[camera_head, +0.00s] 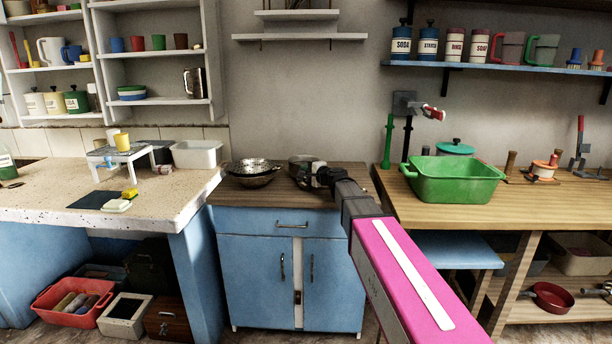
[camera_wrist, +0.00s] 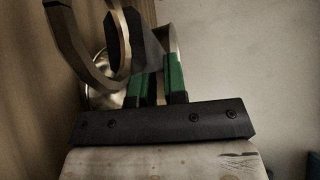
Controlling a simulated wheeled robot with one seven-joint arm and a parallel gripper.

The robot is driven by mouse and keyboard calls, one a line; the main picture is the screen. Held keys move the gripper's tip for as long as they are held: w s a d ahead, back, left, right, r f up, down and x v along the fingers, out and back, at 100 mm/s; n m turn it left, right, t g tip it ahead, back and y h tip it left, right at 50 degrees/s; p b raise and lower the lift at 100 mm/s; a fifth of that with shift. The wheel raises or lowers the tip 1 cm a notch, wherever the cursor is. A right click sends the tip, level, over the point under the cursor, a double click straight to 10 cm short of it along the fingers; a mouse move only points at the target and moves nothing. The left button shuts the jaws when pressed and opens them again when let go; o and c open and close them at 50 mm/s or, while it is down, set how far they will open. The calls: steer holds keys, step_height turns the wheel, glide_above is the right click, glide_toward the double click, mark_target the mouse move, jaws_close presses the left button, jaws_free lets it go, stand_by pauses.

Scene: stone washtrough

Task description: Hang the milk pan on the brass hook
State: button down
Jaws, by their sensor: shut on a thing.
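A grey metal pan (camera_head: 303,160), which I take for the milk pan, is at the back of the wooden top of the blue cupboard, just beyond my gripper (camera_head: 314,177). My gripper is low over the cupboard top and shut on it. In the wrist view, the green finger pads of my gripper (camera_wrist: 160,86) close around a dark grey piece, with a curved metal band (camera_wrist: 88,60) beside it. The exact grip is partly hidden. I cannot make out the brass hook in either view.
A metal colander (camera_head: 253,168) in a bowl sits just left of the pan. A green basin (camera_head: 453,180) stands on the right bench, with a tap (camera_head: 430,112) behind it. A small wall shelf (camera_head: 300,37) hangs above; the wall below it is bare.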

steer(key=shift+f, duration=0.75)
steer(key=c, duration=1.2)
jaws_free()
steer(key=shift+o, duration=0.2)
